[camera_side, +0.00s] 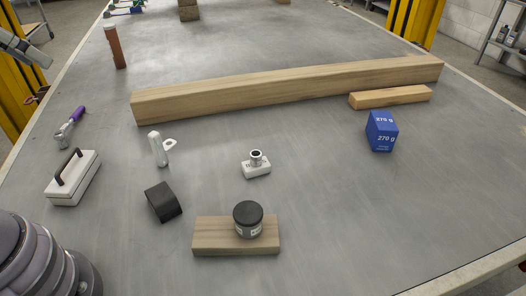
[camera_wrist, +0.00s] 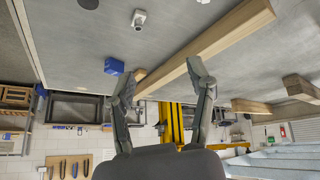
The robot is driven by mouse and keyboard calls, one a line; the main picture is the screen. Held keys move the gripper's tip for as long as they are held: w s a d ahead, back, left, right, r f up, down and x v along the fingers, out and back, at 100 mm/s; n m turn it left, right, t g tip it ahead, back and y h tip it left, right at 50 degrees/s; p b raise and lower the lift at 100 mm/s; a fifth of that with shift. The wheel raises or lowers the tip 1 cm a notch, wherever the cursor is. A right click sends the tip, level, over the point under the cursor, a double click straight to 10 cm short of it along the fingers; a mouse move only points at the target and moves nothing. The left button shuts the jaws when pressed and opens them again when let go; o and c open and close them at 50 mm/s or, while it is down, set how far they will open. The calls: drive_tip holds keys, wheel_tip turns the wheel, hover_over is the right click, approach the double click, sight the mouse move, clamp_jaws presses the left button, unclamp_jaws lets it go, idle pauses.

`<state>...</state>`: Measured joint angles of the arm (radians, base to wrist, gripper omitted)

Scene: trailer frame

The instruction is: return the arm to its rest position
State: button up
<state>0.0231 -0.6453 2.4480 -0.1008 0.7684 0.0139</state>
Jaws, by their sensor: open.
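My gripper (camera_wrist: 160,76) shows in the wrist view with its two fingers spread wide and nothing between them. The long wooden beam (camera_wrist: 215,45) shows behind and beyond the fingers, and I see no object held. In the side view, only grey arm parts show at the left edge and in the lower left corner; whether the fingers are among them I cannot tell. The metal table (camera_side: 320,190) lies below.
On the table are the long beam (camera_side: 290,90), a short wood piece (camera_side: 390,97), a blue box (camera_side: 381,131), a white fitting (camera_side: 256,166), a black block (camera_side: 163,202), a dark jar (camera_side: 248,218) on a wood block (camera_side: 210,236), and a handled white block (camera_side: 75,180). The right front is clear.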

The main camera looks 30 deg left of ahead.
drive_tip(key=shift+g+y, duration=0.5)
drive_tip(key=s, duration=0.1)
drive_tip(key=s+a+f, duration=0.1)
drive_tip(key=s, duration=0.2)
drive_tip(key=shift+s+a+f, duration=0.15)
drive_tip(key=shift+a+f, duration=0.15)
drive_tip(key=shift+a, duration=0.1)
